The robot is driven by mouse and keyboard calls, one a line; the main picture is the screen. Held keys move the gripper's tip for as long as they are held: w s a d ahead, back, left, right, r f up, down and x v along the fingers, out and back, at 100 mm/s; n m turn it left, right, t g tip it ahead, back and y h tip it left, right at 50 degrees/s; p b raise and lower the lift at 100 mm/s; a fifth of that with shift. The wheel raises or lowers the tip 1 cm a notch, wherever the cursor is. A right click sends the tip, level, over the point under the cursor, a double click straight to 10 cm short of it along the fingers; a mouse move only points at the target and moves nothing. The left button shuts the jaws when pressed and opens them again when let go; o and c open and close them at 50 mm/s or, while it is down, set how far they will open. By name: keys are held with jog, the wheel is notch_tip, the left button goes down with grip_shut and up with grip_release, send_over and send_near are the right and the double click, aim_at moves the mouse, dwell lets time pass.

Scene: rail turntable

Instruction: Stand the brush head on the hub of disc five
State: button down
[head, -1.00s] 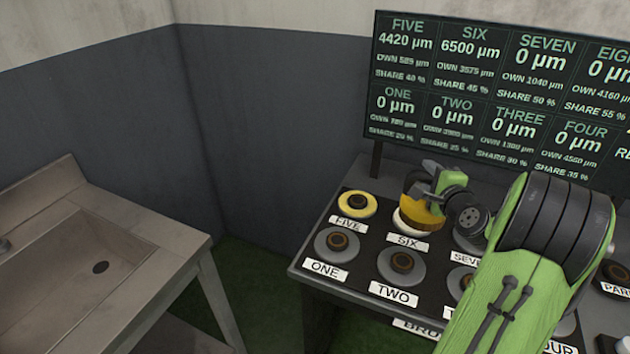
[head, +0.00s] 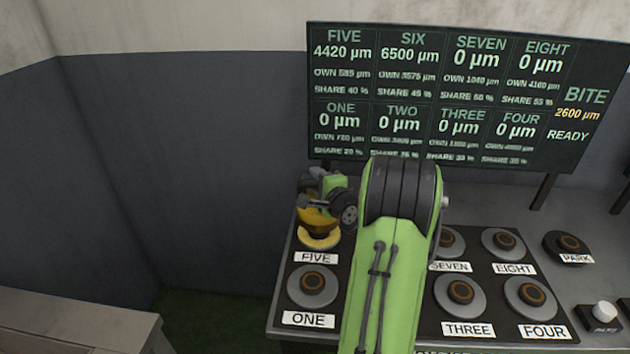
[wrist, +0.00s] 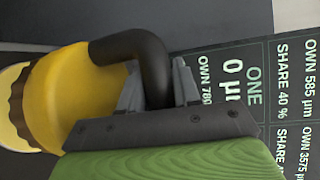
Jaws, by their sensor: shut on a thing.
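The brush head (head: 314,222) is a golden-yellow body with a dark looped handle. In the head view it is over disc five (head: 320,241), which has a pale yellow face and a FIVE label in front. My gripper (head: 312,194) is shut on the handle. The wrist view shows the jaws (wrist: 158,88) on the dark handle and the yellow body (wrist: 75,95) to their left, with a brown scalloped rim. A pale yellow face (wrist: 12,110) shows just past that rim. The hub of disc five is hidden under the brush head, and I cannot tell whether they touch.
Disc one (head: 313,286) is in front of disc five. Discs seven (head: 449,243), eight (head: 503,244), three (head: 460,292) and four (head: 530,296) are to the right. My arm hides six and two. The readout board (head: 450,95) stands close behind; it shows FIVE 4420 and SIX 6500.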

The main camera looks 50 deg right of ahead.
aim_at(310, 219)
jog(key=shift+f+b, duration=0.6)
jog(key=shift+f, duration=1.1)
jog(key=shift+f, duration=0.15)
jog(key=c, duration=0.8)
grip_release()
